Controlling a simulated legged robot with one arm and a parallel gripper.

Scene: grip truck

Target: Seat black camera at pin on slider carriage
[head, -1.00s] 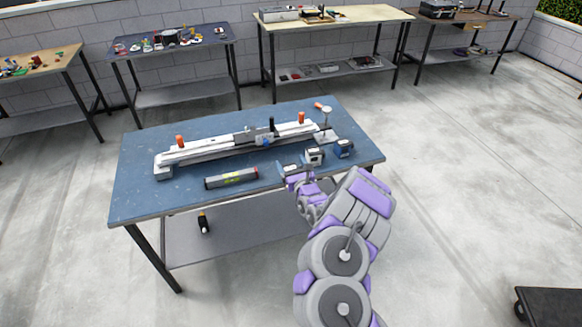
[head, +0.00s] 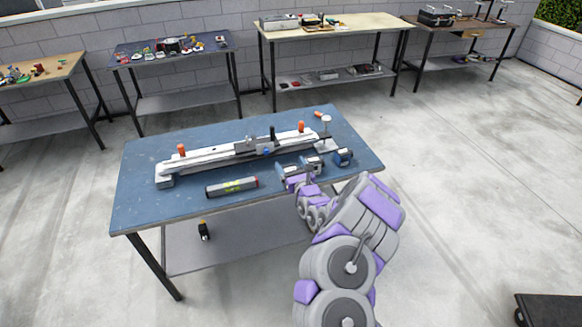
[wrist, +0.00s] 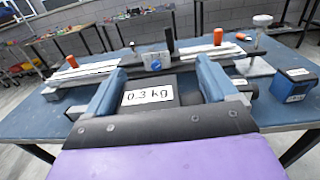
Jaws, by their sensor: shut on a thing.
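My gripper (wrist: 160,78) is shut on a dark block with a white "0.3 kg" label, which I take for the black camera (wrist: 150,96). Its blue fingers press on both sides; the camera's lower part is hidden. In the head view my gripper (head: 301,169) is at the right front of the blue table, and I cannot tell if the camera is clear of the tabletop. The slider (head: 215,156) is a long pale rail lying behind it. Its carriage (wrist: 155,61) has a blue knob, and an upright black post (wrist: 169,39) stands near it.
A blue-and-black box (head: 343,157) stands close to the right of my gripper. A dark cylinder (head: 231,187) lies left of it, in front of the rail. Orange knobs (head: 301,126) rise at the rail ends. A round-topped stand (head: 326,122) is at the back right.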

